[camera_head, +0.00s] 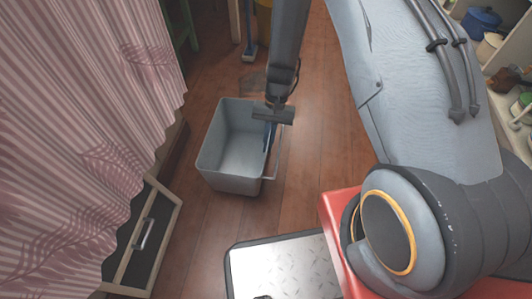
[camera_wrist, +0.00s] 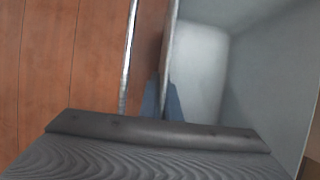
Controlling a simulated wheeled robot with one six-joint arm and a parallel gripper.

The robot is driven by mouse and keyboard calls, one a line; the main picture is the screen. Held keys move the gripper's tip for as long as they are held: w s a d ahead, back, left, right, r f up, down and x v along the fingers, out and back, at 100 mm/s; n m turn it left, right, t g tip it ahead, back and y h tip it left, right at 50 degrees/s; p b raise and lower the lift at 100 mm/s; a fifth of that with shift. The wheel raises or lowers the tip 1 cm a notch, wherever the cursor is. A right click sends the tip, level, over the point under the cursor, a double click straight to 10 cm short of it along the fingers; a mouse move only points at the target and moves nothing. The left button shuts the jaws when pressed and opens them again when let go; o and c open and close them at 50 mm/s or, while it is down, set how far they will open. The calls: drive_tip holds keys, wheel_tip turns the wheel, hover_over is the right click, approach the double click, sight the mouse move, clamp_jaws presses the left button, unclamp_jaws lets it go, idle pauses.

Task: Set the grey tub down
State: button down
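The grey tub (camera_head: 228,182) is an open, empty-looking box in the middle of the head view, over the wooden floor. A thin bar handle stands out from its right side. My gripper (camera_head: 269,138) reaches down at the tub's right rim, its blue fingers partly hidden by the wrist. In the wrist view, the fingers (camera_wrist: 162,100) sit on either side of the rim and look shut on it. The tub's pale inside (camera_wrist: 255,75) fills the right, and the bright handle bar lies left of the fingers. Whether the tub's bottom touches the floor I cannot tell.
A pink striped curtain (camera_head: 85,110) hangs at the left, above a dark drawer front (camera_head: 143,240) with a metal handle. Bare wooden floor (camera_head: 310,140) lies right of the tub. Shelves with pots (camera_head: 482,20) stand at the upper right.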

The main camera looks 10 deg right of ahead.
drive_tip(key=shift+f+b, duration=1)
drive_tip(key=shift+f, duration=1.25)
drive_tip(key=c, duration=2)
unclamp_jaws()
